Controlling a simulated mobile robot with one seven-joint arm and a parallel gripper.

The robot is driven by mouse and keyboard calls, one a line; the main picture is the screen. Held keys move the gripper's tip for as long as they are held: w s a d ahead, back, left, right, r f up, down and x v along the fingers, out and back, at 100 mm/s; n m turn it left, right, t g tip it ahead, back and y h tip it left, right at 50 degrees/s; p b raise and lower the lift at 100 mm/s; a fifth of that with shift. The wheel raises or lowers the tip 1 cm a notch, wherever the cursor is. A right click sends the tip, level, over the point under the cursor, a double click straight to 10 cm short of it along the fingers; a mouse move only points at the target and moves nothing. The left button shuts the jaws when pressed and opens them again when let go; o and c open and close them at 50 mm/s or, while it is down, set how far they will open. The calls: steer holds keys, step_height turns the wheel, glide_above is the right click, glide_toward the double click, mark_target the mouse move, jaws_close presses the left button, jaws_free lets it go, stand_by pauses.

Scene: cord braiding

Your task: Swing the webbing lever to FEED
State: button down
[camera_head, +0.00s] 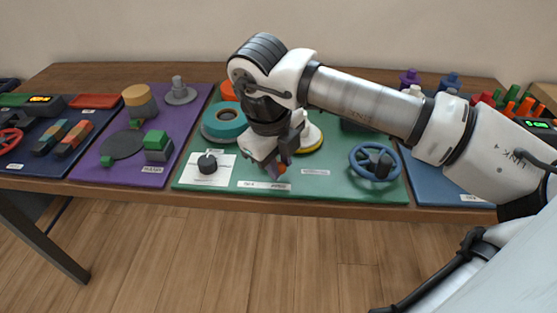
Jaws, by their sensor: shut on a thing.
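My gripper (275,168) reaches down over the front middle of the green panel (220,190).
A black knob (207,163) on a white plate is left of my gripper. A teal ring (223,121) stands behind it, and a blue handwheel (376,162) is to the right. A purple panel (190,105) lies to the left. My arm covers the back right.

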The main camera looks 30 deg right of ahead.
steer(key=c, duration=1.2)
jaws_free()
steer(key=shift+c, duration=0.2)
steer(key=shift+r, duration=0.1)
step_height(320, 180, up, 14)
steer(key=a+p, duration=0.2)
steer(key=p, duration=0.5)
steer(key=shift+s+a+f+p, duration=0.25)
steer(key=shift+s+p, duration=0.15)
steer(key=shift+s, duration=0.05)
steer(key=shift+f, duration=0.1)
